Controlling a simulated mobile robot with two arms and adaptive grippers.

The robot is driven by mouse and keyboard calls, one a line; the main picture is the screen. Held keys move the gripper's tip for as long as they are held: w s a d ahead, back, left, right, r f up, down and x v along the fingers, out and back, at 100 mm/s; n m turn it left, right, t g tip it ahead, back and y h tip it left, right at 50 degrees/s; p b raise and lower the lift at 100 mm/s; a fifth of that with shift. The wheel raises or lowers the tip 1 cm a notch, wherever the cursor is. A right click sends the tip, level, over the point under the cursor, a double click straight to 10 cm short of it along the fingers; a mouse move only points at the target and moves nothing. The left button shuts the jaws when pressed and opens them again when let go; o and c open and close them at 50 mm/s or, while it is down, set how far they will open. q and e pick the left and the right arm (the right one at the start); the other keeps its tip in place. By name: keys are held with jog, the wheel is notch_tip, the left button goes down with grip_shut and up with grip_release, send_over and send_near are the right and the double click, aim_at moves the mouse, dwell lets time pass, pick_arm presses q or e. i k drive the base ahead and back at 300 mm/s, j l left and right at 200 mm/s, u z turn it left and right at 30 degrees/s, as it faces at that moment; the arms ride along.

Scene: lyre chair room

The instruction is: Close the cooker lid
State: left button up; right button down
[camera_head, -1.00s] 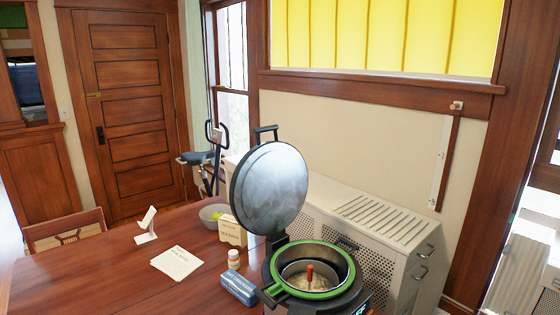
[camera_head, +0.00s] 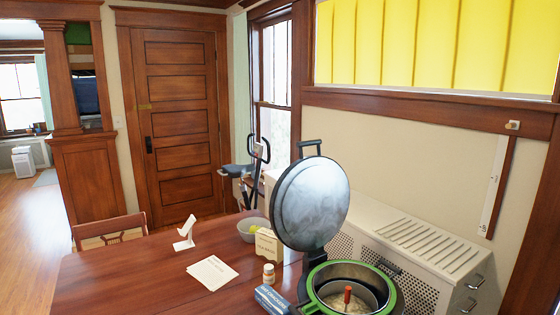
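The cooker (camera_head: 318,302) stands at the lower edge of the picture, right of the middle, on the wooden table. It has a green rim, and an inner pot (camera_head: 372,293) with pale contents and a red-topped utensil upright in it. Its round grey lid (camera_head: 312,204) stands raised open at the cooker's back left, with a dark handle (camera_head: 309,147) on its top edge. The cooker's front is cut off by the picture's lower edge. Neither of my grippers is in view.
On the table (camera_head: 130,280), left of the cooker, are a blue box (camera_head: 271,299), a small bottle (camera_head: 268,274), a cream box (camera_head: 269,246), a bowl (camera_head: 252,230), papers (camera_head: 212,272) and a white stand (camera_head: 185,233). A white radiator cover (camera_head: 420,245) stands behind.

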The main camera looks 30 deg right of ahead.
aim_at(310, 201)
jog(key=l+u, duration=0.3)
jog(key=l, duration=0.2)
jog(key=k+l+u, duration=0.1)
jog(key=l+u, duration=0.15)
jog(key=l, duration=0.25)
jog(key=k+l+u, duration=0.15)
jog(key=l+u, duration=0.15)
jog(key=l, duration=0.15)
